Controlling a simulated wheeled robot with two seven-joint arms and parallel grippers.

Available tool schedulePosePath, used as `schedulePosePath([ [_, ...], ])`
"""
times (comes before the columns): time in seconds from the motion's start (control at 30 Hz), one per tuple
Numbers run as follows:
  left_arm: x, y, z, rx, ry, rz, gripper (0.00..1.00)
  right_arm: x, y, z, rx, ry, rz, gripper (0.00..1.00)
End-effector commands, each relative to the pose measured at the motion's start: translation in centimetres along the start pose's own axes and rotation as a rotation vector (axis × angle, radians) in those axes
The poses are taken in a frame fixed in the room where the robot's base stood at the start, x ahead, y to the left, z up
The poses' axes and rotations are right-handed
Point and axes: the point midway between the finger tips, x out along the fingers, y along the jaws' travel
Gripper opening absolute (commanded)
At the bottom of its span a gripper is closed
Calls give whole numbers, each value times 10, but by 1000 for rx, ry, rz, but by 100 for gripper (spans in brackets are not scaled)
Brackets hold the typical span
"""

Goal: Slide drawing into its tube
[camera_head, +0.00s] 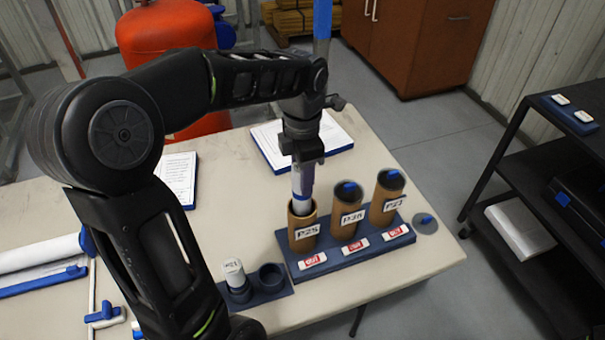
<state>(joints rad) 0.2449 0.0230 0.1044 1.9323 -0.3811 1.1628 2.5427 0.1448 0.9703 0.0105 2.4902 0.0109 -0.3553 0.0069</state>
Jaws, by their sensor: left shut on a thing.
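A rolled white drawing (301,207) stands upright with its lower end inside the mouth of the open brown tube labelled P25 (303,235). My left gripper (302,170) is above that tube and shut on the drawing near its upper part. A purple-blue band shows on the drawing between the fingers. Two more brown tubes stand to the right in the same blue rack (349,260), one in the middle (347,218) and one labelled P27 (386,205); both have dark caps with blue tabs. How deep the drawing sits is hidden by the tube wall. My right gripper is not in view.
A loose round cap (425,223) lies on the table right of the rack. A small white roll (235,274) stands in a blue holder (268,285) at the front. Papers on a blue board (268,147) lie behind. A black shelf cart (510,165) stands at the right.

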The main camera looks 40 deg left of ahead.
Motion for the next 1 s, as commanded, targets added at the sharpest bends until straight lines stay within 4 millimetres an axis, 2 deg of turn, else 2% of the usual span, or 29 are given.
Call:
schedulePosePath([
  [0.43,0,0,0,0,0,0,0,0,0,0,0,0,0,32],
  [1.0,10,0,0,0,0,0,0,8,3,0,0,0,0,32],
])
